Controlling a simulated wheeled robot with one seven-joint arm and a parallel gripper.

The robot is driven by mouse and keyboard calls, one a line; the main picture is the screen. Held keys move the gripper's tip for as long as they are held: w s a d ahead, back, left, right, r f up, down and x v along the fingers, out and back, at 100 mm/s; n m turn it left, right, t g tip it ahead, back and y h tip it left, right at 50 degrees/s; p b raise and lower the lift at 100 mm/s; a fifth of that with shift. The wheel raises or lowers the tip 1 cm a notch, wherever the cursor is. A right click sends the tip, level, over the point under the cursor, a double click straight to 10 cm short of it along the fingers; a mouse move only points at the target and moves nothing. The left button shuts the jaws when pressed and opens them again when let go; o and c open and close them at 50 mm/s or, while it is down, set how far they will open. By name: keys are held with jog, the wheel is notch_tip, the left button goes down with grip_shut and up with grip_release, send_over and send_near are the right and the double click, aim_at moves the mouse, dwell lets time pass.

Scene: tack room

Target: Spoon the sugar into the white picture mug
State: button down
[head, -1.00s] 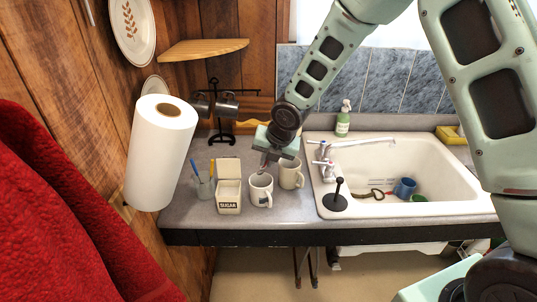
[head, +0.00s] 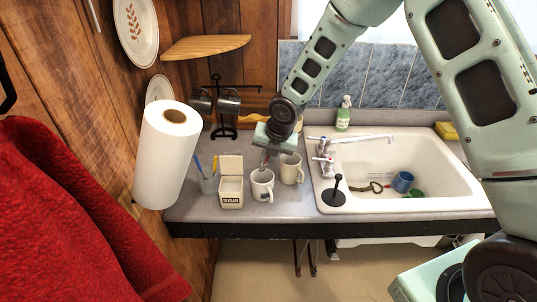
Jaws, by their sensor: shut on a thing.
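The white picture mug (head: 261,190), with a dark mark on its side, stands upright on the grey counter. The sugar box (head: 231,192), white with its lid up and a dark label, stands just left of it. My gripper (head: 266,158) points down over the picture mug's rim, shut on a thin, small thing, apparently the spoon. The spoon's bowl is too small and hidden to make out, and so is any sugar in it. The inside of the mug is mostly hidden.
A second pale mug (head: 292,169) stands close on the right. A black plunger-like tool (head: 335,194) stands by the sink (head: 440,165). A paper towel roll (head: 166,160) and dark mug rack (head: 221,110) are left.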

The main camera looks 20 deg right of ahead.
jog(key=shift+w+r+p, duration=0.3)
jog(key=shift+p, duration=0.75)
jog(key=shift+w+g+p, duration=0.1)
jog(key=shift+g+p, duration=0.3)
jog(key=shift+p, duration=0.2)
jog(key=shift+w+f, duration=0.15)
jog(key=shift+w, duration=0.15)
jog(key=shift+w+g+b, duration=0.3)
jog(key=shift+g+b, duration=0.1)
jog(key=shift+g, duration=0.1)
jog(key=shift+s+a+r, duration=0.1)
jog(key=shift+r, duration=0.15)
jog(key=shift+w+a+r+g+h, duration=0.1)
jog(key=shift+w+g+h, duration=0.05)
jog(key=shift+w+g, duration=0.45)
jog(key=shift+w+a+r+g+h, duration=0.1)
jog(key=shift+w+g+h, duration=0.05)
jog(key=shift+w+g, duration=0.4)
jog(key=shift+d, duration=0.1)
